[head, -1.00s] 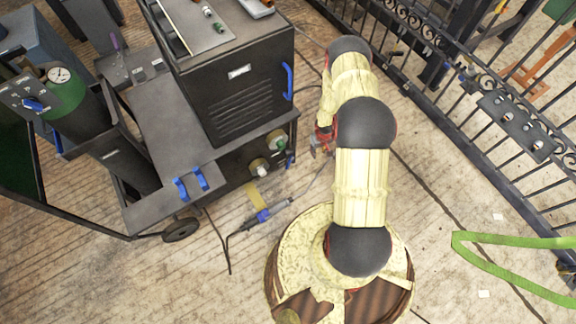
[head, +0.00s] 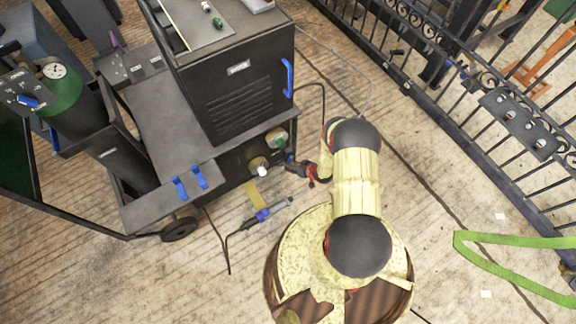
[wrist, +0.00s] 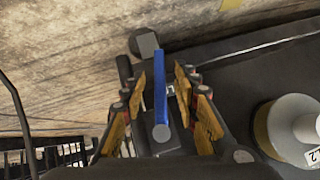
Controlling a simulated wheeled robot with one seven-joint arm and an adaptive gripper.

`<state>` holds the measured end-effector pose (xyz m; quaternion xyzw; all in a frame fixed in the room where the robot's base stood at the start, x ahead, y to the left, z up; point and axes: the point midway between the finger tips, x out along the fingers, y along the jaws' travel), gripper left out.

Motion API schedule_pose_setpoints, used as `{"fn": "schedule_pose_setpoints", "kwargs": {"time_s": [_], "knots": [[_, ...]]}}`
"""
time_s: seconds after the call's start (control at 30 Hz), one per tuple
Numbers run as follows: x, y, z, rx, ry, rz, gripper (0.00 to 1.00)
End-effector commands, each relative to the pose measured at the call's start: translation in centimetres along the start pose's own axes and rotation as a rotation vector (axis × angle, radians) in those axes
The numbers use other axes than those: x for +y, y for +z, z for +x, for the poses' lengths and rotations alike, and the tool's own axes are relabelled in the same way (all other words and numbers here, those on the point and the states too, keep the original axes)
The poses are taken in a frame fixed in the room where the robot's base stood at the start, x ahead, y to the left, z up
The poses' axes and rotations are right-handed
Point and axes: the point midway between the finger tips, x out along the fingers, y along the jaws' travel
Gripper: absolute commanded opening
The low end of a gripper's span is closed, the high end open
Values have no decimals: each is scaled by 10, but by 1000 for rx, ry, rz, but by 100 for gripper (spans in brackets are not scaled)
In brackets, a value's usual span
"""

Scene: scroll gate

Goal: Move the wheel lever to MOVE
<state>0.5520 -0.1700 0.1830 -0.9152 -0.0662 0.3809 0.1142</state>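The wheel lever is a thin blue bar (wrist: 160,88) in the wrist view, upright in the picture, beside the dark lower end of the welding cart. My gripper (wrist: 161,78) is open, with one yellow-and-black finger on each side of the lever and a gap on both sides. In the head view my gripper (head: 303,169) is at the cart's lower right corner, and only a small blue bit of the lever (head: 291,159) shows there. No MOVE marking is readable in either view.
The cart (head: 150,115) carries a dark welder box (head: 245,100) and a green-topped cylinder (head: 65,92). Pale round connectors (wrist: 290,128) stick out near my gripper. A cable torch (head: 265,213) lies on the floor. The iron gate (head: 400,75) stands right, with open floor between.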

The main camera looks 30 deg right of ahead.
Motion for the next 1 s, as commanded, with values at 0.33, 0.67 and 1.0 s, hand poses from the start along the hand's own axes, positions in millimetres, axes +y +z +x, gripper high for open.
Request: {"fn": "schedule_pose_setpoints", "kwargs": {"time_s": [0.33,0.67,1.0], "knots": [[0,1,36,-1,1,1,30],[0,0,37,-1,2,1,27],[0,0,37,-1,1,1,8]]}}
